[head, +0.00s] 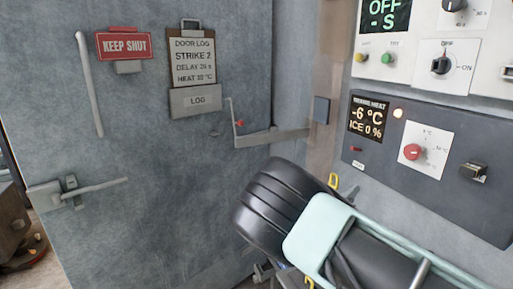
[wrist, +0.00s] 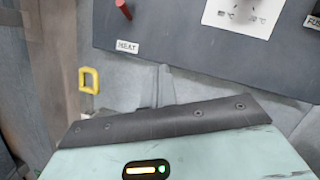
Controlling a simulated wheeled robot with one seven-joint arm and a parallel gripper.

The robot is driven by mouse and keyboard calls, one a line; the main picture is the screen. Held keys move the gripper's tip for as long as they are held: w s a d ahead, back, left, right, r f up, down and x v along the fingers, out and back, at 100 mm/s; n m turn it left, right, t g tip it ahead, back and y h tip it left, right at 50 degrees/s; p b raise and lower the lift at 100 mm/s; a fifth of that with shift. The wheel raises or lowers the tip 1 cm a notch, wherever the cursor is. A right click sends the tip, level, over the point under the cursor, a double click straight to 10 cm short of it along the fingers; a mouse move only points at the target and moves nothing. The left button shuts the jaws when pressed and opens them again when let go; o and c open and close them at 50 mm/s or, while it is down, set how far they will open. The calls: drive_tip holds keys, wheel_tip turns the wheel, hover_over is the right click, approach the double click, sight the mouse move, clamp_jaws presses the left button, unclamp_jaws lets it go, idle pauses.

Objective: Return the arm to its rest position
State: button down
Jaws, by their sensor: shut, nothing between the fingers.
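My arm comes up from the lower right of the head view, with a dark ribbed section and a pale teal housing. In the wrist view my gripper (wrist: 210,150) shows as a teal body with a dark riveted edge and a small lit indicator. It is shut and empty; its fingertips are hard to make out. My arm is bent in front of the corner between the grey door (head: 160,180) and the dark control panel (head: 445,180). In the wrist view the dark panel (wrist: 180,30) is close above the gripper body.
The door carries a KEEP SHUT sign (head: 124,46), a door log board (head: 193,62) and a lever handle (head: 95,190). The panel has a red knob (head: 412,152) and a display (head: 369,119) reading -6 °C, ICE 0 %. A yellow loop (wrist: 89,80) is left of the gripper.

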drive_tip(key=s+f+m+g+y+b, duration=0.1)
drive_tip(key=s+f+m+g+y, duration=0.3)
drive_tip(key=s, duration=0.3)
drive_tip(key=s+f+m+g+y+b, duration=0.1)
drive_tip(key=s+f+m+g+b, duration=0.1)
drive_tip(key=s+f+m+g, duration=0.35)
drive_tip(key=s+a+r+m+g+y+b, duration=0.1)
drive_tip(key=s+a+m+y, duration=0.5)
drive_tip(key=s, duration=0.8)
drive_tip(key=s+a+r+m+g+y+b, duration=0.1)
drive_tip(key=s+a+r+m+y+b, duration=0.3)
drive_tip(key=s+a, duration=0.6)
drive_tip(key=s+r+m+y, duration=0.1)
drive_tip(key=s+m+y, duration=0.1)
drive_tip(key=s+m, duration=0.1)
drive_tip(key=shift+s+a+y, duration=0.4)
drive_tip(key=shift+s, duration=0.2)
